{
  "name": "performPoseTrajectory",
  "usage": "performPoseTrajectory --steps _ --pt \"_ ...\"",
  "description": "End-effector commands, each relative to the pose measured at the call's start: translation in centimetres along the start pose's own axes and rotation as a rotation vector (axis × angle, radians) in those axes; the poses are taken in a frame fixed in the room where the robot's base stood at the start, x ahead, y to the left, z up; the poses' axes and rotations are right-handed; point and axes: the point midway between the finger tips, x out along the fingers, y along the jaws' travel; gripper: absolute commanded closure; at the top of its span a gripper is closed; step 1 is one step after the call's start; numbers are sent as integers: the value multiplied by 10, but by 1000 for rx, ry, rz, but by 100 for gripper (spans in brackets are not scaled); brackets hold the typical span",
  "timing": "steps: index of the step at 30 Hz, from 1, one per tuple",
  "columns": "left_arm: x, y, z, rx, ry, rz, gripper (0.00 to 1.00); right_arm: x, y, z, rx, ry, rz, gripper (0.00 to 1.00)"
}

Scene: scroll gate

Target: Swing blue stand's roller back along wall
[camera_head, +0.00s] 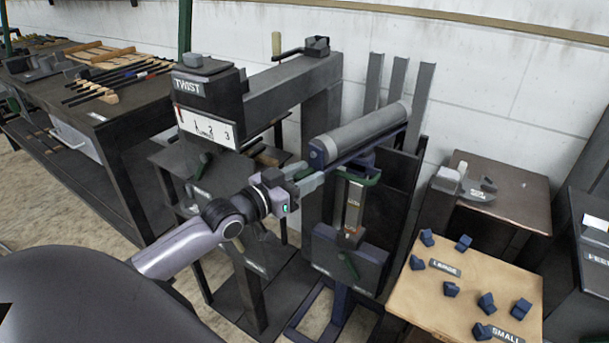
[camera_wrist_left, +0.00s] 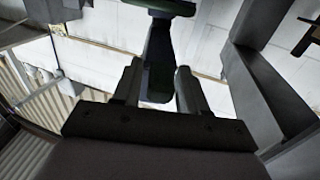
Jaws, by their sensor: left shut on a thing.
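The grey roller (camera_head: 368,127) lies on top of the blue stand (camera_head: 339,303), slanting from a blue end cap (camera_head: 318,153) up to the right, toward the wall. A box (camera_head: 367,262) with a green lever sits lower on the stand. My left gripper (camera_head: 310,180) is just below the roller's near-left end. In the left wrist view its two fingers are on either side of a dark green handle (camera_wrist_left: 158,60), shut on it. The fingers hide part of the handle in the head view. My right gripper is in neither view.
Left of the roller stands a dark frame (camera_head: 215,85) labelled TWIST, with a beam and crank. Tall grey channels (camera_head: 398,80) stand behind, near the white wall (camera_head: 480,70). A wooden table (camera_head: 425,300) with several blue blocks stands at right, a dark workbench (camera_head: 130,125) at left.

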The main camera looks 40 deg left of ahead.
Motion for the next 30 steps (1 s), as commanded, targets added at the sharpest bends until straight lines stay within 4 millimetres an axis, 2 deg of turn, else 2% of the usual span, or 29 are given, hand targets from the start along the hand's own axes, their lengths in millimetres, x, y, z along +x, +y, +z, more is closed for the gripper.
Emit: performPoseTrajectory --steps 3,4,17,30 --pt "0 -1 -3 -1 6 -1 100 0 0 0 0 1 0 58" --pt "0 -1 -3 -1 6 -1 49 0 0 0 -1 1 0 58" --pt "-5 0 0 -1 0 -1 49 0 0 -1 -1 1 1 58" --pt "-54 0 0 0 -1 -1 49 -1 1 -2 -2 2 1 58"
